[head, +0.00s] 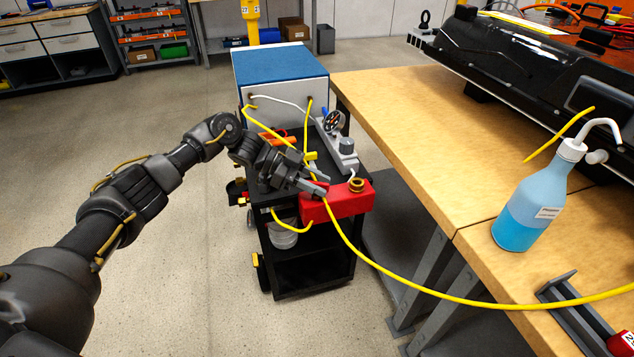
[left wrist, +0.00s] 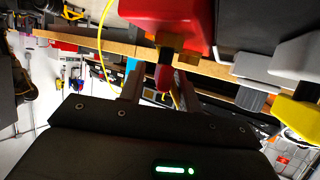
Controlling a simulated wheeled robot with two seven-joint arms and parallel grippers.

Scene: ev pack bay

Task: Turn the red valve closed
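A red block-shaped body (head: 348,199) sits on the front right of the black cart, with a brass-coloured ring on top. In the left wrist view the red body (left wrist: 165,12) fills the top, and a dark stem with a small red handle (left wrist: 163,78) comes out of it. My left gripper (head: 321,184) is at the left end of the red body. In the left wrist view its two fingers (left wrist: 160,90) stand apart on either side of the red handle, with gaps visible. The handle is not seen in the head view. My right gripper is not in view.
A black cart (head: 312,275) carries a blue-topped box (head: 270,62) and a grey fitting (head: 346,146). A yellow hose (head: 400,277) runs from the cart across to the wooden bench (head: 400,120). A blue bottle (head: 530,212) stands on the bench. Floor left of the cart is clear.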

